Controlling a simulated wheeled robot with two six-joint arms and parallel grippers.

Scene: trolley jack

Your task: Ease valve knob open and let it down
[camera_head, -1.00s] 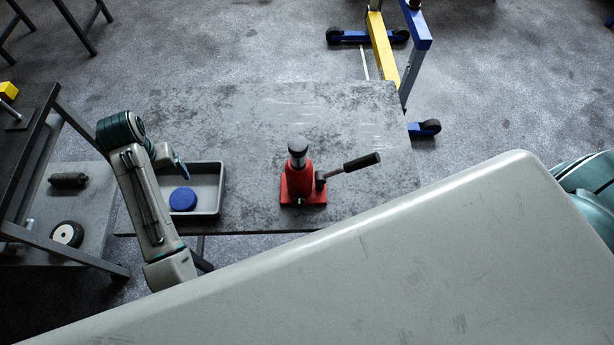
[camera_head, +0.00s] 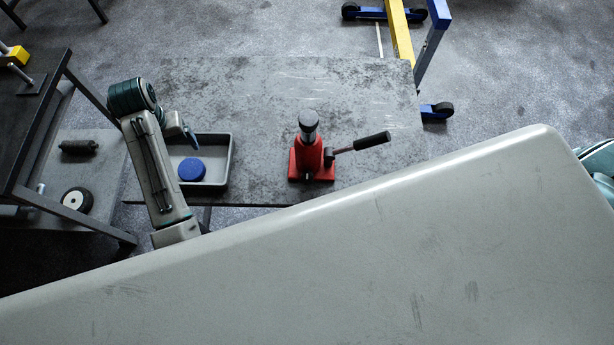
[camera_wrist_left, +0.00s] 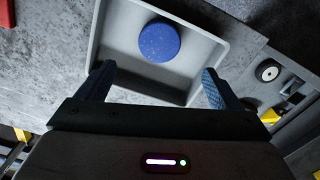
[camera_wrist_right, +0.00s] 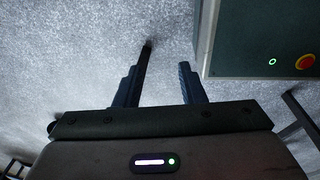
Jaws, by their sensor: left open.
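My left gripper (camera_head: 188,134) is above the back edge of the grey tray (camera_head: 229,160), left of the jack. In the left wrist view my left gripper (camera_wrist_left: 157,78) is open and empty, with the blue disc (camera_wrist_left: 159,42) lying in the tray beyond the fingertips. My right gripper (camera_wrist_right: 165,65) is open and empty, away from the jack.
A dark bench (camera_head: 30,115) and a lower shelf with a wheel (camera_head: 77,199) stand at the left. A yellow and blue wheeled frame (camera_head: 400,35) stands behind the table. A grey cabinet with a red button (camera_wrist_right: 305,62) is near my right gripper.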

